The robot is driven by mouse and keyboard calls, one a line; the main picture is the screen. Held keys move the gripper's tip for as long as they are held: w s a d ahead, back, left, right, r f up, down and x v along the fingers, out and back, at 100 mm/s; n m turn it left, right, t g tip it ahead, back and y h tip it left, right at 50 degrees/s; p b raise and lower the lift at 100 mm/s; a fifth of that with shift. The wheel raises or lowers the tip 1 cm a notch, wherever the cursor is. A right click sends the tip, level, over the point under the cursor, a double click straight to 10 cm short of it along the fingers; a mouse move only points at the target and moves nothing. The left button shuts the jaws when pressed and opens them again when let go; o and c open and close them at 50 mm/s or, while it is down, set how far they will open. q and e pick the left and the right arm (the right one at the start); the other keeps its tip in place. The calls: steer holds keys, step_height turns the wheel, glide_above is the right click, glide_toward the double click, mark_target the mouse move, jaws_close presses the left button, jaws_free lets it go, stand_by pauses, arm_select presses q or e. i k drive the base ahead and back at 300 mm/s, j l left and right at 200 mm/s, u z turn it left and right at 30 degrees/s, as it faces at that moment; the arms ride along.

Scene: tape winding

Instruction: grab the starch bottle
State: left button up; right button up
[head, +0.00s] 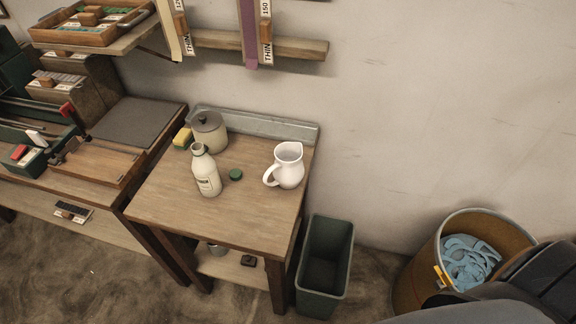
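The starch bottle (206,172) is a cream bottle with a dark-printed label. It stands upright on the small wooden table (170,205), left of the middle of the head view. Its mouth looks uncapped. A round dark green cap (235,174) lies on the table just to its right. Neither gripper can be made out in the head view.
Behind the bottle stand a lidded pot (209,131) and a yellow-green sponge (182,138). A white jug (287,166) stands to the right. The table's front is clear. A green bin (325,265) and a drum of blue scraps (412,268) stand right.

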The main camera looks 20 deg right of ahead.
mark_target(206, 174)
steer(key=z, duration=0.5)
steer(key=k+j+z, duration=0.15)
steer(key=z, duration=0.25)
steer(key=k+j+z, duration=0.2)
steer(key=z, duration=0.15)
steer(key=k+j+z, duration=0.1)
steer(key=z, duration=0.3)
steer(key=k, duration=0.1)
